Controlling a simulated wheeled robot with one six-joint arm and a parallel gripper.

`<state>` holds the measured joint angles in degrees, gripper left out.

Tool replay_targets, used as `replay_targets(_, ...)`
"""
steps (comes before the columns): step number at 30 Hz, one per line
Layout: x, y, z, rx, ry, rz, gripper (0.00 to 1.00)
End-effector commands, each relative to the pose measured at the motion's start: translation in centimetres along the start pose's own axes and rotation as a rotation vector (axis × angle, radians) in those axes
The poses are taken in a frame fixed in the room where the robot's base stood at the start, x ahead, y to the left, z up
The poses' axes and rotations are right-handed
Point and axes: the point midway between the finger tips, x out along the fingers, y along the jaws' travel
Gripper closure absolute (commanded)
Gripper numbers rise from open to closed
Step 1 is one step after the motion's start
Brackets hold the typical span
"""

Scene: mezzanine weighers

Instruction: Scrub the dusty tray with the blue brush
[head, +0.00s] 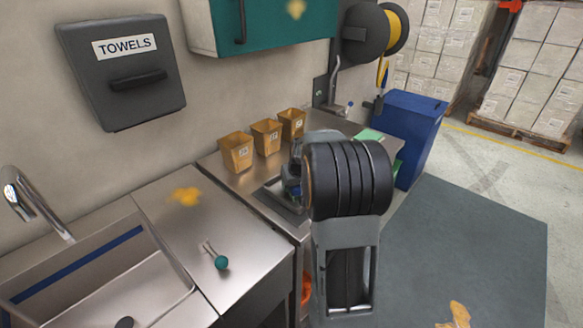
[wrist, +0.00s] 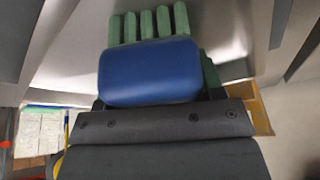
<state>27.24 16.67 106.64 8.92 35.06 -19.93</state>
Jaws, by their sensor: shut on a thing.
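A blue brush (wrist: 150,72) fills the middle of the wrist view, with pale green bristle-like ribs behind it. My gripper (head: 292,182) is shut on it; my arm partly covers it in the head view, where only a small bit of blue shows. A dark shallow tray (head: 272,203) lies on the steel counter, directly under or just beside my gripper. My arm hides its right part. I cannot tell whether the brush touches it, and dust on it is too small to make out.
Several brown tubs, including one at the left (head: 236,152), stand along the wall behind the tray. A sink (head: 110,290) and a teal-knobbed tool (head: 221,262) are at the left. A blue bin (head: 408,125) stands at the right, with a grey floor mat (head: 480,235) in front.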

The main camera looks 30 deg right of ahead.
Motion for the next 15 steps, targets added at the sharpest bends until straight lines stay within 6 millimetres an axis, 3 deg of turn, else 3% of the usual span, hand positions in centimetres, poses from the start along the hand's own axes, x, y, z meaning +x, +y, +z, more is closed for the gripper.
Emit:
replay_targets(5, -0.1, -1.2, 0.6, 0.005, -0.002, 0.001, 0.61)
replay_targets(7, -0.8, -1.1, 0.2, 0.006, -0.002, 0.001, 0.61)
replay_targets(9, -2.7, -1.1, -0.6, 0.004, 0.004, 0.003, 0.61)
replay_targets(15, -4.2, -1.3, -1.2, 0.002, 0.0, 0.001, 0.61)
